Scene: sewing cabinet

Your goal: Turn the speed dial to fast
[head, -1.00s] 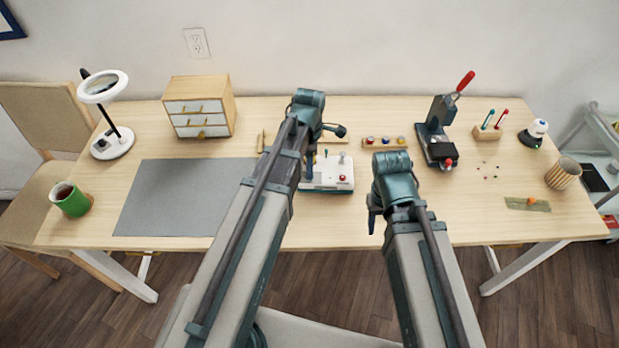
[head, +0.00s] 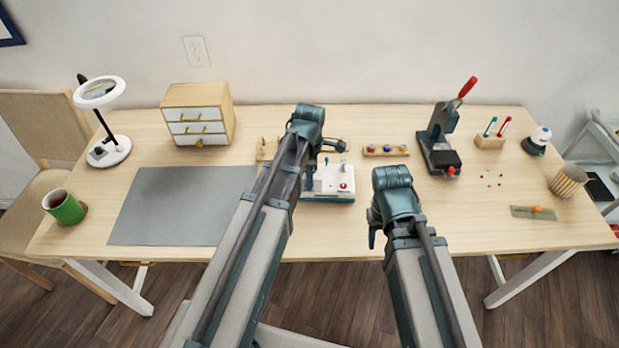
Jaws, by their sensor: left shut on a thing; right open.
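The white sewing machine (head: 330,181) with a teal base and a red knob (head: 343,186) stands in the middle of the table. My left arm reaches over its left part. My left gripper (head: 310,178) points down there, with its fingertips mostly hidden behind my own arm. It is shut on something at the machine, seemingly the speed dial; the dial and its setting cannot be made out. My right gripper (head: 372,236) is open and empty near the table's front edge, to the right of the machine and apart from it.
A grey mat (head: 170,205) lies to the left, with a drawer box (head: 198,115), a lamp (head: 103,100) and a green mug (head: 66,208) around it. A spool rack (head: 386,150) and a red-handled press (head: 440,145) stand back right.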

